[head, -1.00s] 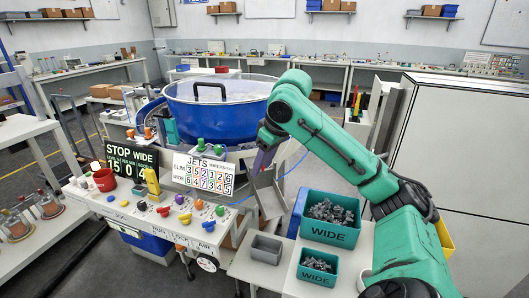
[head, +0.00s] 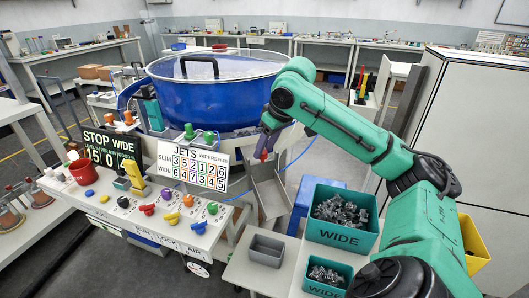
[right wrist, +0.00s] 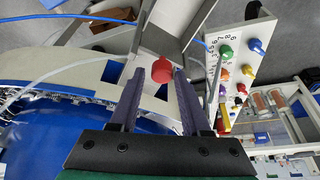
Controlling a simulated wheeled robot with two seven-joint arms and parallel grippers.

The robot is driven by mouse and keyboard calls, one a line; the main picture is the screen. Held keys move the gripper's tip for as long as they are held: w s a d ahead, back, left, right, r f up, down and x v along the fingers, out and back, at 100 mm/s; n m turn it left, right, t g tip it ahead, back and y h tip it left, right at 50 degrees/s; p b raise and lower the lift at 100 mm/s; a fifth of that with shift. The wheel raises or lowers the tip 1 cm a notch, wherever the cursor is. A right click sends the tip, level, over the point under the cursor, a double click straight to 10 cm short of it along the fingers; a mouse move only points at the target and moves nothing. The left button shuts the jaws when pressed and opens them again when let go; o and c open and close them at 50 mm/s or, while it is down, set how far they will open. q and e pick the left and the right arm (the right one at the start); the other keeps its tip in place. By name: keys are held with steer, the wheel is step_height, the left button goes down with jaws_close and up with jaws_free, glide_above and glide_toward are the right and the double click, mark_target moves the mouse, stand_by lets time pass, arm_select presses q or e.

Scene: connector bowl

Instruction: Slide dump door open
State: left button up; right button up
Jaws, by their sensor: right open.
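A red knob (right wrist: 161,71), likely the dump door's handle, shows in the right wrist view, in line with the gap between my right fingertips. I cannot tell whether the fingers touch it. My right gripper (right wrist: 158,80) is open, its two dark fingers on either side of the knob. In the head view the right gripper (head: 263,150) is at the right side of the blue bowl (head: 215,95), above a grey metal chute (head: 268,190). The door panel itself is hard to make out. My left gripper is not in view.
A control panel with coloured knobs (head: 150,212) and a JETS sign (head: 200,168) stand left of the chute. Two teal WIDE bins (head: 342,236) with grey parts and an empty grey bin (head: 266,250) sit at the lower right. A blue hose (right wrist: 80,19) runs nearby.

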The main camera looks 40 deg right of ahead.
steer(key=shift+a+f, duration=0.2)
steer(key=shift+f, duration=0.05)
steer(key=shift+w+d, duration=0.1)
steer(key=shift+c, duration=0.4)
jaws_close()
steer(key=shift+r, duration=0.1)
stand_by(0.8)
